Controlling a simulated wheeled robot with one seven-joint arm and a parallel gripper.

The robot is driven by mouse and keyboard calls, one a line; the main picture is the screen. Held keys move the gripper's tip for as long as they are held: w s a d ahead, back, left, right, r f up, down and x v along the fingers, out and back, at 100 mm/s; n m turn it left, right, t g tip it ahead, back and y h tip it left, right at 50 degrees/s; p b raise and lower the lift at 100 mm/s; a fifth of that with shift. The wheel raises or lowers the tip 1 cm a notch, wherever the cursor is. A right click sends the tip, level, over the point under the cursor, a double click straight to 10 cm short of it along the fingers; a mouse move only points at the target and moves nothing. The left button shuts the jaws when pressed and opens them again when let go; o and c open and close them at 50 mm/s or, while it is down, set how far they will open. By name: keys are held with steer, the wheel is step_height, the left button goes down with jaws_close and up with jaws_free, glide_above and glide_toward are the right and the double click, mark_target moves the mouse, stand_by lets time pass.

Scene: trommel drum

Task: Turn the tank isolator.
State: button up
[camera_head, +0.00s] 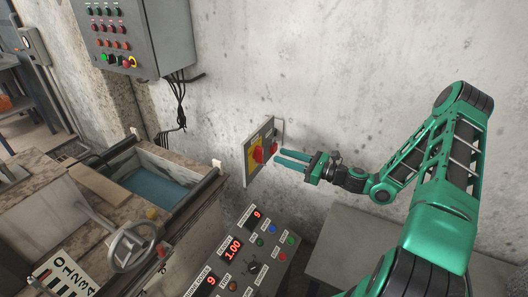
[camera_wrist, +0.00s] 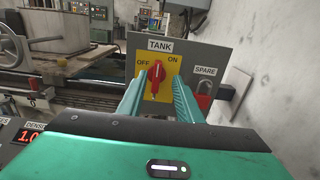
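The tank isolator is a red rotary knob (camera_wrist: 156,73) on a yellow plate (camera_wrist: 168,92) marked OFF at left and ON at right, under a TANK label. The knob stands nearly upright, between the two words. In the head view the knob (camera_head: 258,154) is on a grey panel (camera_head: 250,176) by the wall. My gripper (camera_head: 277,159) points at the panel from the right, its tips seemingly just short of the knob. In the wrist view my gripper (camera_wrist: 159,90) is open, one teal finger each side of the knob's lower part; I see no contact.
A red padlock (camera_wrist: 204,101) hangs under the SPARE label, close right of my right finger. Below the panel is a console (camera_head: 240,255) with red displays. A water tank (camera_head: 155,182) and handwheel (camera_head: 135,246) are at left. The wall at right is bare.

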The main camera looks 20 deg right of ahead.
mark_target(259, 155)
steer(key=x, duration=0.8)
steer(key=shift+a+f, duration=0.1)
steer(key=shift+a, duration=0.2)
steer(key=shift+c, duration=0.6)
jaws_close()
steer(key=shift+d, duration=0.1)
